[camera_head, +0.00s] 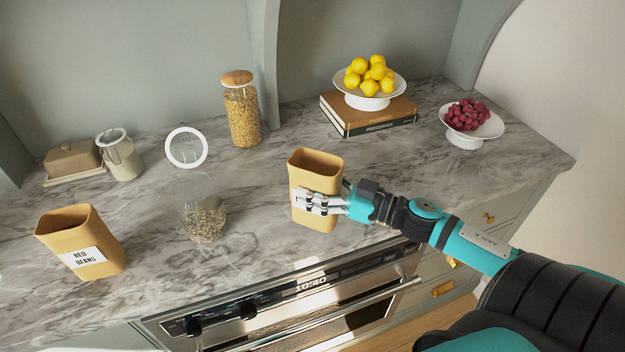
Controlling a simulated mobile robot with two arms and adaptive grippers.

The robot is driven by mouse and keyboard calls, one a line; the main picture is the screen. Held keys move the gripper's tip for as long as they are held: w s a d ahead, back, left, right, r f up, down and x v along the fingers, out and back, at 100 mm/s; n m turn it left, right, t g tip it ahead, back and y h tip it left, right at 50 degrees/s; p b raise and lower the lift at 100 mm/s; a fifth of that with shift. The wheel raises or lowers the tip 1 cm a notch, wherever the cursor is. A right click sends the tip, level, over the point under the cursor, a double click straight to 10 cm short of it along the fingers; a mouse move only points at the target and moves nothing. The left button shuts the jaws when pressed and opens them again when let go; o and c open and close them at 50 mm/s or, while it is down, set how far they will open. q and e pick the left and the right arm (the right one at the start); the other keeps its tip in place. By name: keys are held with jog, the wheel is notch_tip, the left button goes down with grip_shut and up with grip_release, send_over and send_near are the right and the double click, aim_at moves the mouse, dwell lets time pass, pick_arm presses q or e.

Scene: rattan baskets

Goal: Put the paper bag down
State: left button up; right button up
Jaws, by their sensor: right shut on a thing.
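A tan open-topped paper bag (317,168) is upright at the middle of the counter, near its front edge above the oven. My right gripper (305,201) is shut on this bag from its front right side. The bag's base is at the counter's surface or very close to it; I cannot tell whether it touches. A second tan paper bag (104,259), labelled "RED BEANS", stands at the left front of the counter, apart from my gripper. My left gripper is not in view.
A glass jar of seeds (206,220) stands between the bags on the marble counter (255,205). Behind are a tall pasta jar (242,112), a round white-rimmed object (186,148), books (365,117) with a lemon stand, and a grape bowl (468,138).

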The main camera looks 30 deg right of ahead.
jog(key=w, duration=0.1)
jog(key=w+d, duration=0.1)
jog(key=w, duration=0.1)
jog(key=w+d, duration=0.1)
jog(key=w, duration=0.1)
jog(key=shift+d+f, duration=0.1)
jog(key=shift+f, duration=0.1)
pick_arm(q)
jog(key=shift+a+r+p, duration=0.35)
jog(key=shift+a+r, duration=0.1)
pick_arm(e)
jog(key=shift+f, duration=1.8)
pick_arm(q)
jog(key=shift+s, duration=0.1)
pick_arm(e)
jog(key=o, duration=1.3)
jog(key=shift+f, duration=0.15)
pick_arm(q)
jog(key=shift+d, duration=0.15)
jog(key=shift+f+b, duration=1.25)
pick_arm(e)
jog(key=shift+v, duration=6)
